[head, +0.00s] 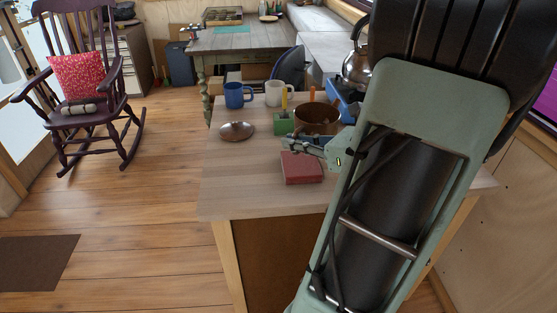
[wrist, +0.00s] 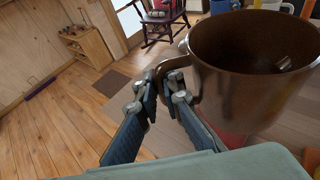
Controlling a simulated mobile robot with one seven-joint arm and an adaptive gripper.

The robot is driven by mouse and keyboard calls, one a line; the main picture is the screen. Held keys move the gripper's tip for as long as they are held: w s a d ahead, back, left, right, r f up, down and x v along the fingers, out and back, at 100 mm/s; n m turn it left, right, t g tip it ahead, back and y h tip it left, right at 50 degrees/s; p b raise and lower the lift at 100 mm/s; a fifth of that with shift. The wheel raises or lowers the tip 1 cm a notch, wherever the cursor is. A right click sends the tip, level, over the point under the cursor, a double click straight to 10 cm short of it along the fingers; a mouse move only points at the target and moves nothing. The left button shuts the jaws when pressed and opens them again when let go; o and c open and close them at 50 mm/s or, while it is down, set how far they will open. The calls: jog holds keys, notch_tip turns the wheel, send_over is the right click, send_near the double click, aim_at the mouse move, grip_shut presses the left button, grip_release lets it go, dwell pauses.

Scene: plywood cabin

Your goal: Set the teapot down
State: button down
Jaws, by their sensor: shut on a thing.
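The teapot (head: 318,116) is a brown, glossy, open-topped vessel over the wooden counter. It fills the upper right of the wrist view (wrist: 245,75), where its open mouth shows. My gripper (head: 318,147) is shut on its handle, which sits between the blue fingers in the wrist view (wrist: 163,88). The teapot looks about upright. Its base is hidden, so I cannot tell whether it touches the counter. A brown lid with a knob (head: 237,131) lies apart on the counter, to the left.
The counter's front left is clear. My arm covers its right side.

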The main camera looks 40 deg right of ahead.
jog(key=shift+w+a+f+b, duration=0.15)
jog(key=shift+w+f, duration=0.6)
jog(key=shift+f, duration=0.65)
jog(key=shift+w+d+f+b, duration=0.15)
jog(key=shift+w+f, duration=0.6)
jog(key=shift+f, duration=0.7)
jog(key=shift+w+a+f+b, duration=0.15)
jog(key=shift+w+f, duration=0.6)
jog(key=shift+f, duration=0.65)
jog(key=shift+f, duration=0.15)
jog(key=c, duration=2.5)
grip_release()
jog(key=shift+f, duration=0.15)
jog(key=o, duration=0.4)
jog(key=shift+r, duration=0.3)
jog(key=v, duration=1.2)
jog(key=shift+f, duration=0.1)
